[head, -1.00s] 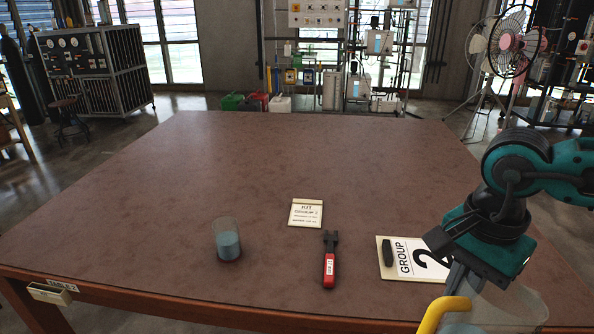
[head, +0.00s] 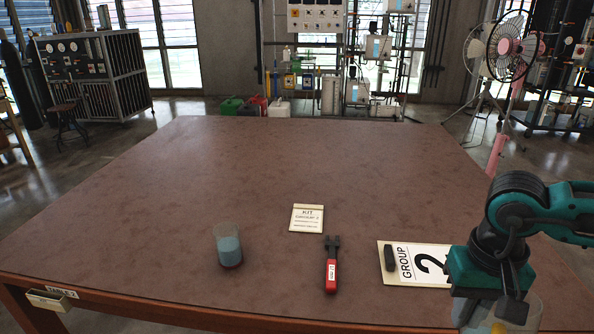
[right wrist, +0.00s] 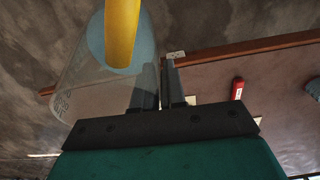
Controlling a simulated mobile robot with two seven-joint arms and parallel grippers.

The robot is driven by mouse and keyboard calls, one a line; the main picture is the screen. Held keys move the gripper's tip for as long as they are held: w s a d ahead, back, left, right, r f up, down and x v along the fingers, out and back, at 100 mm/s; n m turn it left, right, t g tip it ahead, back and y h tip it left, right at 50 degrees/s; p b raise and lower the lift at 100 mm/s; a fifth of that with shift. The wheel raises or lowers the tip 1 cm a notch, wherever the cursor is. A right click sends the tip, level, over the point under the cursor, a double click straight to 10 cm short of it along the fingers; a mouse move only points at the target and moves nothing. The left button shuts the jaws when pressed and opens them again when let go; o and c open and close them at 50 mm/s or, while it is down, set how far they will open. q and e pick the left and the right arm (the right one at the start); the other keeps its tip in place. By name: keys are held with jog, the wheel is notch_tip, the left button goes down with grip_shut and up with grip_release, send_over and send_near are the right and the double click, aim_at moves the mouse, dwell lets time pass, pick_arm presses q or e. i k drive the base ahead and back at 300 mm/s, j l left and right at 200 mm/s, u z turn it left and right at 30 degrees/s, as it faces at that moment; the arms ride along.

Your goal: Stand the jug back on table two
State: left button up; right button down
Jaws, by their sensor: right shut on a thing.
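The jug (head: 533,316) is clear with a yellow handle, cut off at the bottom right of the head view. My right gripper (head: 490,308) is shut on it. In the right wrist view the jug (right wrist: 82,82) shows left of the fingers (right wrist: 172,85), with its yellow handle (right wrist: 122,30) and something pale blue inside. Floor shows behind it there. Table two (head: 150,240) is a wide brown table with a "TABLE 2" label on its front edge. The jug is near its front right; its base is hidden. My left gripper is out of view.
The middle and back are clear.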

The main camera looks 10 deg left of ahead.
aim_at(157, 246)
jog(key=j+u, duration=0.15)
jog(key=u, duration=1)
jog(key=i+j, duration=0.55)
jog(key=i+j+u, duration=0.05)
